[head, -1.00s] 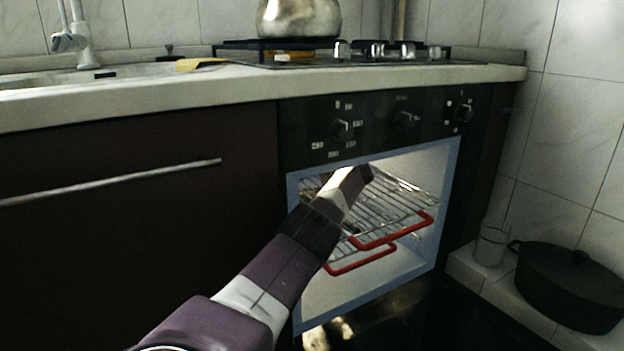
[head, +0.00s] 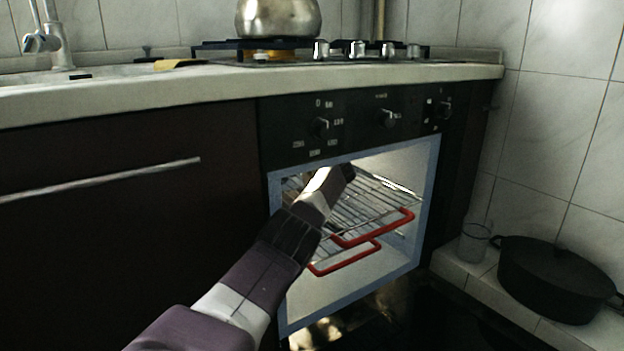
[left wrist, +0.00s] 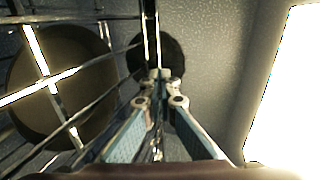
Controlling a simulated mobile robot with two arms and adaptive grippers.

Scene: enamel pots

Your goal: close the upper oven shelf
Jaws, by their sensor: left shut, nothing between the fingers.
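The open oven (head: 352,306) has two wire racks with red front handles. The upper shelf (head: 378,208) has its red handle (head: 385,229) at the front opening. The lower shelf's red handle (head: 342,266) is just below it and to the left. My left arm comes in from the lower left and its end reaches into the upper left of the oven opening; it covers part of the racks. In the left wrist view my left gripper (left wrist: 159,82) is shut and empty, with wire bars (left wrist: 75,70) close on its left. Whether it touches them I cannot tell. My right gripper is out of view.
The control panel with knobs (head: 320,127) is above the opening. A metal kettle (head: 279,17) stands on the stove top. A glass (head: 474,243) and a black lidded pot (head: 552,282) stand on a tiled ledge at the right. A dark cabinet (head: 120,240) is at the left.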

